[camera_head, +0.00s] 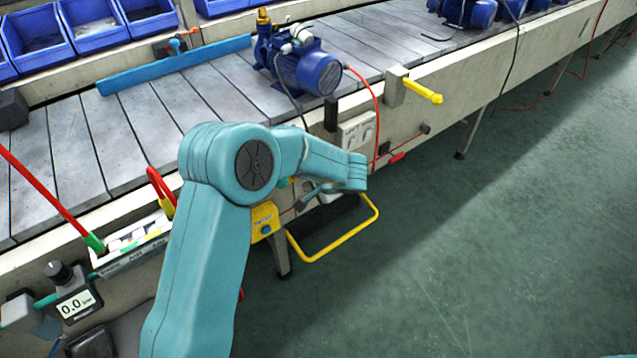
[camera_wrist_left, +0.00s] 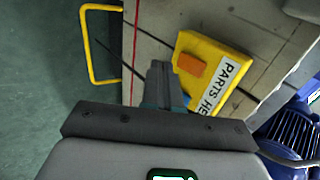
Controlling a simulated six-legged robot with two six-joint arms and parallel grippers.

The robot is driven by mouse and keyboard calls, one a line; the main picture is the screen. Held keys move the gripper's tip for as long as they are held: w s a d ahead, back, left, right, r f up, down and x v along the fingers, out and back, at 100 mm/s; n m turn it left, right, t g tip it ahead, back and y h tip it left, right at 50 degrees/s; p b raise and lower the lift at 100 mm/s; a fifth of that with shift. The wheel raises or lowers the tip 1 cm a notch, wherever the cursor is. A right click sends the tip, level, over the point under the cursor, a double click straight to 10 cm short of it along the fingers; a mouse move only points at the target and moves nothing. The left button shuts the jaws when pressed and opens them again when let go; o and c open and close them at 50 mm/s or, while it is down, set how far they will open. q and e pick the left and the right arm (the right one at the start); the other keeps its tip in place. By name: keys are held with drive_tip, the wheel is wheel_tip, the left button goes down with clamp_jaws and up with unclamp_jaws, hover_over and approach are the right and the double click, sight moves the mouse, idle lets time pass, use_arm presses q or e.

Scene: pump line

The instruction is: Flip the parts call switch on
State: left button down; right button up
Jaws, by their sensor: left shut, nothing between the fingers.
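The parts call switch is a yellow box (camera_wrist_left: 215,62) with an orange rocker (camera_wrist_left: 192,66) and a white label reading "PARTS HE…", the rest cut off by my gripper. It is fixed to the side of the line. In the head view the yellow box (camera_head: 264,220) shows just right of my left arm, partly covered by it. My left gripper (camera_wrist_left: 160,70) is shut and empty, its tips beside the box near the rocker's end; I cannot tell whether they touch. In the head view the gripper (camera_head: 304,201) is small, below my wrist. The rocker's on or off position is unclear.
A yellow bar handle (camera_head: 338,238) sticks out near the box. A blue pump (camera_head: 303,70) sits on the slatted conveyor (camera_head: 205,95). A yellow lever (camera_head: 422,90) and a red cable (camera_head: 376,115) are on the line's side.

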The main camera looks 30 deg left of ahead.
use_arm(q)
drive_tip(key=a, duration=0.1)
drive_tip(key=w+a, duration=0.1)
drive_tip(key=a, duration=0.1)
drive_tip(key=shift+w+a+f, duration=0.15)
drive_tip(key=shift+w+f, duration=0.05)
drive_tip(key=shift+a+r+y+b, duration=0.2)
drive_tip(key=shift+r+y+b, duration=0.2)
drive_tip(key=shift+r+b, duration=0.45)
idle(0.3)
drive_tip(key=shift+w+d+f, duration=0.1)
drive_tip(key=shift+d+f, duration=0.05)
